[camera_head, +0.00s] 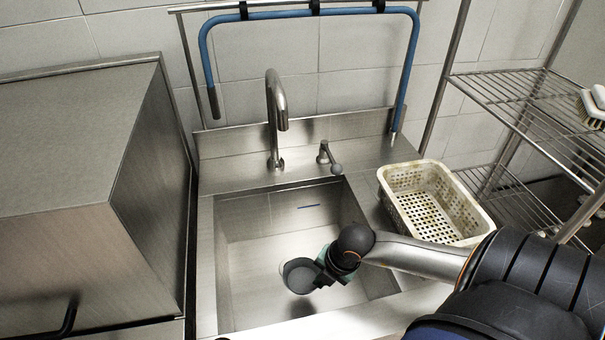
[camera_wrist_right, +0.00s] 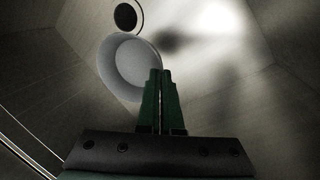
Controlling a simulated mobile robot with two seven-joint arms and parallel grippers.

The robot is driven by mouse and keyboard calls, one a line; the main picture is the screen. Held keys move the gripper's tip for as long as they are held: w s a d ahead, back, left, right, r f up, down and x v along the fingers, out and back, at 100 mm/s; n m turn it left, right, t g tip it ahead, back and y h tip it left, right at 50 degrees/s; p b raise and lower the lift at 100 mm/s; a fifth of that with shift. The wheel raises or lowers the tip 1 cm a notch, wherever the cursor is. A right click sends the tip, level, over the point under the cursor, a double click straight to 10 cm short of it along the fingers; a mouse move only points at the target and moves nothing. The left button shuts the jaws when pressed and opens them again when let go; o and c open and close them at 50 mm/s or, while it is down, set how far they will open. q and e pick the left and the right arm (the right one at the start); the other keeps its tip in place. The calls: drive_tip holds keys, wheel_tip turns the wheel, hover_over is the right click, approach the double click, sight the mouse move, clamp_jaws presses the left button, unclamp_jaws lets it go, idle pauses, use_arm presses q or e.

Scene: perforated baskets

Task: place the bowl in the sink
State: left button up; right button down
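A small grey bowl (camera_head: 299,276) is inside the steel sink (camera_head: 240,262), low in the basin. It is also in the right wrist view (camera_wrist_right: 130,62), where its round inside shows. My right gripper (camera_head: 319,274) reaches into the sink from the right. Its green fingers (camera_wrist_right: 160,74) are close together at the bowl's right rim and appear shut on it. I cannot tell whether the bowl touches the sink floor. The dark drain (camera_wrist_right: 125,16) shows just beyond the bowl in the wrist view. My left gripper is not in view.
A tall faucet (camera_head: 276,110) and a small lever (camera_head: 328,157) stand behind the basin. A cream perforated basket (camera_head: 397,176) is on the counter to the right, close to my right arm. A steel cabinet (camera_head: 70,165) is at left; a wire rack (camera_head: 520,98) is at right.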

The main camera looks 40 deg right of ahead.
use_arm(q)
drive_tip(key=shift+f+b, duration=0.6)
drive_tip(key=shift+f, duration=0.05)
use_arm(e)
wheel_tip(320, 180, down, 9)
drive_tip(key=shift+r, duration=0.2)
drive_tip(key=c, duration=1.1)
unclamp_jaws()
drive_tip(key=shift+f, duration=0.1)
